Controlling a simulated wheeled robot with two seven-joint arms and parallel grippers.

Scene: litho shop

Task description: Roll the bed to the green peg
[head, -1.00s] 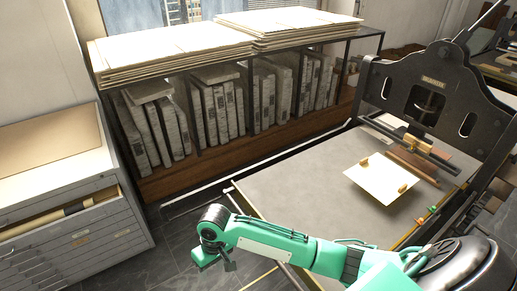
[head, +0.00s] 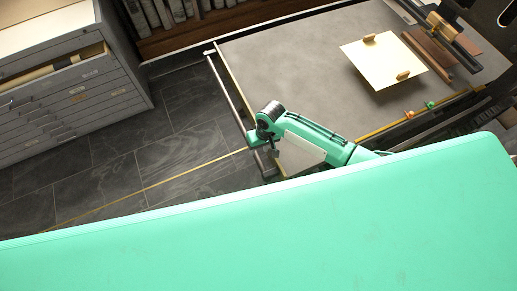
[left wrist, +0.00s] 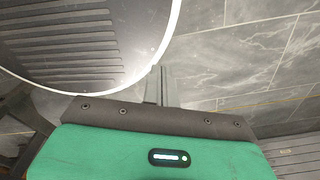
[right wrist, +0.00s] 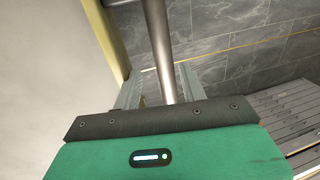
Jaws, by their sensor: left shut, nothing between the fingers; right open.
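The bed (head: 290,60) is a wide grey slab with a metal bar handle (head: 226,85) along its left end. The green peg (head: 431,104) stands on the rail at the bed's near side, right of an orange peg (head: 409,114). My right gripper (head: 262,147) is at the near part of the bar. In the right wrist view, its open fingers (right wrist: 160,88) are on either side of the bar (right wrist: 157,35); contact cannot be told. My left gripper (left wrist: 160,88) is shut and empty in the left wrist view, over the floor beside a round ribbed surface.
A cream sheet (head: 383,62) with two wooden blocks lies on the bed, near a dark wooden bar (head: 428,52). A drawer cabinet (head: 75,85) stands at left. Dark tiled floor (head: 150,170) is clear between cabinet and bed.

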